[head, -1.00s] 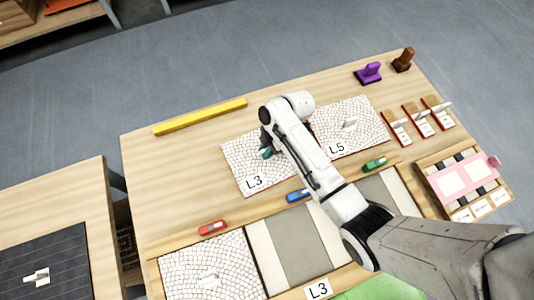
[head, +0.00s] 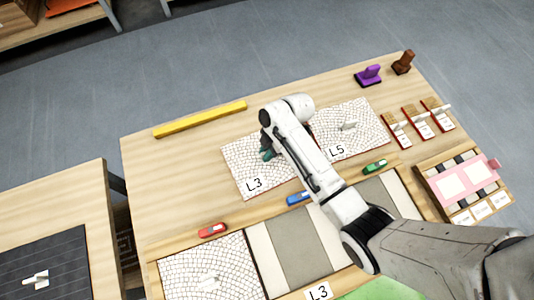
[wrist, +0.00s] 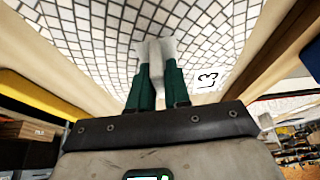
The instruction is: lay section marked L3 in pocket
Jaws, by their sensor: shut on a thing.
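The mosaic section marked L3 (head: 238,160), pale cobbled tiles with a corner label, is on the table's middle. It fills the top of the wrist view (wrist: 90,35), with its label at right. My gripper (head: 267,151) is over its right part. In the wrist view, my green fingers (wrist: 156,74) are closed on the section's white handle (wrist: 155,55). I cannot tell whether the section is touching the table. The pocket with the L3 label (head: 318,291) at its front edge is an empty bay (head: 299,245) with a grey strip between paler bands. My arm hides part of its surroundings.
A section marked L5 (head: 365,125) lies close on the right. A filled mosaic bay (head: 195,265) adjoins the pocket on its left. Red (head: 212,230), blue (head: 298,198) and green (head: 375,167) blocks line the back edge. A yellow bar (head: 200,119) lies behind.

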